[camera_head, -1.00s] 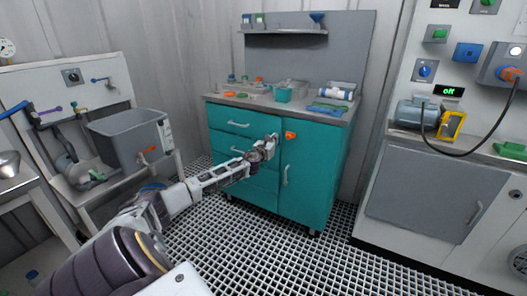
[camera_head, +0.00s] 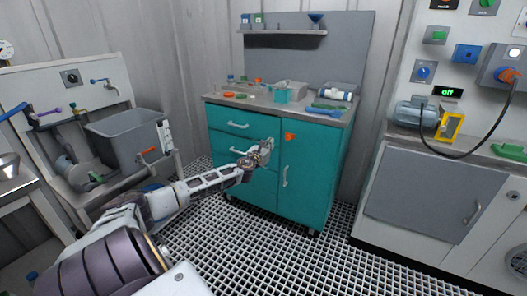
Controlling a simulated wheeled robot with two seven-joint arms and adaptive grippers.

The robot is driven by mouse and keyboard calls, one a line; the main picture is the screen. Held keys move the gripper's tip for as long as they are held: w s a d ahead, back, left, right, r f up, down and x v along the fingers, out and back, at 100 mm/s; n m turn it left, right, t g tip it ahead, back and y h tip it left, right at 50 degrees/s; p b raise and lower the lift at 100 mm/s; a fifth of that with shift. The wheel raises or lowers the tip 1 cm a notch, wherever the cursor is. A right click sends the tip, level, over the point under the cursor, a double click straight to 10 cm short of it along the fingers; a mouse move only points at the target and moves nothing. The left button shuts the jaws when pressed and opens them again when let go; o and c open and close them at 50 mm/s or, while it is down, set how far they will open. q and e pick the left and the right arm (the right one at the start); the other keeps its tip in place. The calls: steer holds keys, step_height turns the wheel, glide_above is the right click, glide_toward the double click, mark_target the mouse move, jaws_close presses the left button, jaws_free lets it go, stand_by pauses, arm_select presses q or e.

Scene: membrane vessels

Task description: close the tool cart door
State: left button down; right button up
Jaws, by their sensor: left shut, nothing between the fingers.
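The teal tool cart (camera_head: 232,170) stands against the back wall. Its door (camera_head: 306,180), on the right half of the front, looks flush with the frame. The door has a vertical silver handle (camera_head: 285,176) near its left edge and an orange latch (camera_head: 290,137) near its top left corner. My left gripper (camera_head: 268,146) is shut and empty. It is in front of the drawers, just left of the door edge and a little below the latch; I cannot tell whether it touches the cart. My right gripper is not in view.
Bottles, a teal cup (camera_head: 283,95) and other small items lie on the cart top. A grey bin (camera_head: 128,140) stands on a bench at the left. A white cabinet (camera_head: 375,238) stands at the right. The grated floor (camera_head: 300,255) before the cart is clear.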

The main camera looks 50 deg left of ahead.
arm_select(q)
steer(key=p+v, duration=0.1)
steer(key=v, duration=0.4)
steer(key=shift+s+p, duration=0.4)
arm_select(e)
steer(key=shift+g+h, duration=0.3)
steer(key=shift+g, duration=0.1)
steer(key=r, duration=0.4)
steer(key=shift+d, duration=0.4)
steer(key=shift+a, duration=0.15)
arm_select(q)
steer(key=shift+d, duration=0.1)
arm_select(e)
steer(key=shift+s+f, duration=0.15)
